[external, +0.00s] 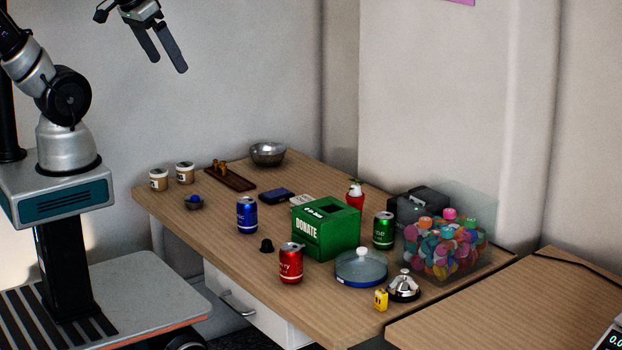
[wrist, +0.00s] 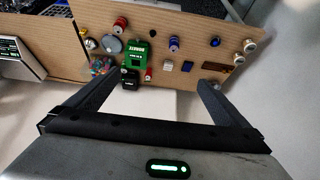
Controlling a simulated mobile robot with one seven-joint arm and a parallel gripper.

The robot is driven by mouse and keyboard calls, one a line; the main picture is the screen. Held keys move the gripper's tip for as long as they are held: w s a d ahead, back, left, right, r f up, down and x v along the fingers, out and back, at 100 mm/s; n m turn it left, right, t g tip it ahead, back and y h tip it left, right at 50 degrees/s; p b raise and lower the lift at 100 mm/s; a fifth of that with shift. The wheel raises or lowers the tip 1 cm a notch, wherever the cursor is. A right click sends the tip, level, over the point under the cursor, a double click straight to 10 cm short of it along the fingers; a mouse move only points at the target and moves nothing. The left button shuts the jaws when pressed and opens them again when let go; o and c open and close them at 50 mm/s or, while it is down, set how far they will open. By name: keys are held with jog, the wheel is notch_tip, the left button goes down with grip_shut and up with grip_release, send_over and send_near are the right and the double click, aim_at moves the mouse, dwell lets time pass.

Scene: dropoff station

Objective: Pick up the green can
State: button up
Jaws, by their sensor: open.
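The green can (external: 383,230) stands upright on the wooden table, to the right of the green donation box (external: 326,227) and left of the clear bin of colourful pieces. In the wrist view the can is too small to make out surely beside the donation box (wrist: 137,52). My gripper (external: 168,64) is open and empty, high above the table's far left side and well away from the can. Its two dark fingers stand wide apart in the wrist view (wrist: 158,82), with the table beyond them.
Near the can are a black device (external: 420,204), a clear bin (external: 445,245), a round glass dish (external: 361,268) and a red bottle (external: 355,194). A red can (external: 291,263) and blue can (external: 247,215) stand further left. A bell (external: 404,286) sits near the front edge.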

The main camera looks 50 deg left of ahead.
jog(key=c, duration=1)
jog(key=m+h+b, duration=0.1)
jog(key=m+b, duration=0.1)
jog(key=b, duration=1.4)
send_over(382, 216)
jog(key=s+a, duration=0.1)
jog(key=s, duration=0.7)
notch_tip(382, 216, down, 29)
jog(key=b+x, duration=0.1)
jog(key=x, duration=1.1)
jog(key=shift+w+r, duration=0.1)
jog(key=shift+w, duration=0.15)
jog(key=shift+a+b+x, duration=0.1)
jog(key=shift+b+x, duration=0.25)
jog(key=shift+x, duration=1.1)
jog(key=shift+a+b+x, duration=0.15)
jog(key=shift+b+x, duration=0.2)
jog(key=shift+x, duration=1.05)
